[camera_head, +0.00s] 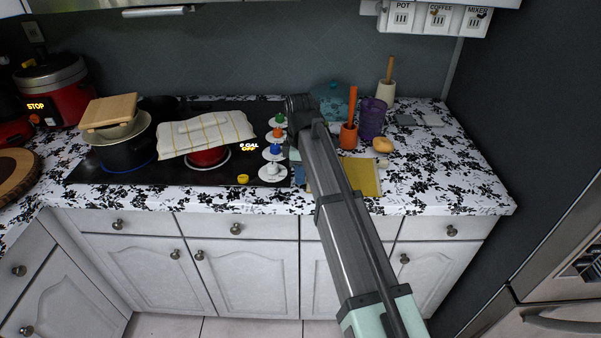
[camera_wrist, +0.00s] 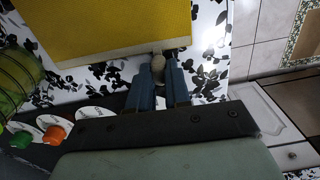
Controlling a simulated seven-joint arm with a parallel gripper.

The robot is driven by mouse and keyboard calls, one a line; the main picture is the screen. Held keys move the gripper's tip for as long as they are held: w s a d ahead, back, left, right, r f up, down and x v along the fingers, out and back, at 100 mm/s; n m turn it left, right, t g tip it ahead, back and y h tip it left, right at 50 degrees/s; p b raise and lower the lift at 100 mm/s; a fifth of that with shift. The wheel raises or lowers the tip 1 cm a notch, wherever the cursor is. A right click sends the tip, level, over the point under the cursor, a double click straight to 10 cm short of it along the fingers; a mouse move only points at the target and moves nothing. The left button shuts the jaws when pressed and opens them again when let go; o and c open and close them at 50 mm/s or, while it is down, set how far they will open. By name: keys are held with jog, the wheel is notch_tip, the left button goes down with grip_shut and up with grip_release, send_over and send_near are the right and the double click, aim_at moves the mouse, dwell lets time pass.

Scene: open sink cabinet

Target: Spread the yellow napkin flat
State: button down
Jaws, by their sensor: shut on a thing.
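The yellow napkin (camera_head: 361,178) lies on the counter right of the stove, with my arm crossing in front of its left part. In the wrist view the napkin (camera_wrist: 105,22) shows a flat yellow face with a pale border along its near edge. My gripper (camera_wrist: 162,76) is at that edge, its blue fingers close together on a small pale rounded piece (camera_wrist: 158,67). I cannot tell whether this piece is a bunched bit of the cloth or a separate thing.
Behind the napkin are an orange holder (camera_head: 349,136), a purple cup (camera_head: 371,120) and a bread-like item (camera_head: 382,145). A checked cloth (camera_head: 207,135) lies over a red pot. Counter right of the napkin is clear.

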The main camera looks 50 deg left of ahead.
jog(key=shift+w+d+r+g+y, duration=0.2)
jog(key=shift+r+g+y, duration=0.15)
jog(key=shift+r, duration=0.2)
jog(key=shift+w+d+r+g+y, duration=0.15)
jog(key=shift+r+g+y, duration=0.1)
jog(key=shift+r+y, duration=0.25)
jog(key=w+d+r+g+y, duration=0.6)
jog(key=d+r+g+y, duration=0.1)
jog(key=g+y, duration=0.1)
jog(key=shift+w+d+y, duration=0.4)
jog(key=shift+y, duration=0.05)
